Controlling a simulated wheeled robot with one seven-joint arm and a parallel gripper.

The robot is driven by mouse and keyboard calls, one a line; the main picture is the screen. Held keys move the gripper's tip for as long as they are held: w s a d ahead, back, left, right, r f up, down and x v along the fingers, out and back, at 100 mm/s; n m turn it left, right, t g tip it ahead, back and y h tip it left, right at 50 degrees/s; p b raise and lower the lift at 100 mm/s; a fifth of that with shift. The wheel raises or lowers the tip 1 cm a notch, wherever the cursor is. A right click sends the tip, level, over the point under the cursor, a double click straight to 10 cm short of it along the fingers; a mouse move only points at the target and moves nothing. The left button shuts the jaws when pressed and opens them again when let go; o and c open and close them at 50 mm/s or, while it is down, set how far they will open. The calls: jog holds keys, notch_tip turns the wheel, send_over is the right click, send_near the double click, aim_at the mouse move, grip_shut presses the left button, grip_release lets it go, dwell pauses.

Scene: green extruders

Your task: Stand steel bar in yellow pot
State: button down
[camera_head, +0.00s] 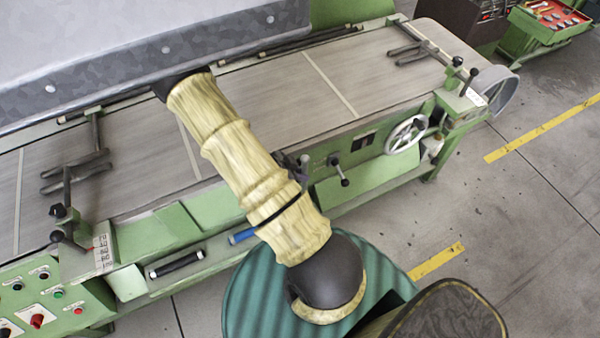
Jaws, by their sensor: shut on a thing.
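I see no steel bar and no yellow pot in the head view. My gripper is not visible either. My pale yellow arm crosses the middle of the picture from the lower right to the upper left. Its far end runs out of sight behind a large grey panel (150,45), so whatever is at its end is hidden.
A long green machine with a grey-brown belt (270,95) runs from lower left to upper right. It has a handwheel (407,134), levers and a control panel (40,300). A green tool tray (548,20) stands at upper right. Grey floor (530,220) is clear at right.

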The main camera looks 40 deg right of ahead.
notch_tip(320, 180, down, 17)
jog(key=b, duration=1.3)
jog(key=shift+f, duration=0.2)
dwell(0.7)
jog(key=c, duration=1.3)
grip_release()
jog(key=shift+o, duration=0.2)
jog(key=shift+a, duration=0.1)
jog(key=p+v, duration=0.1)
jog(key=v, duration=1.6)
jog(key=shift+r+p, duration=0.2)
jog(key=shift+p, duration=0.2)
jog(key=shift+a, duration=0.1)
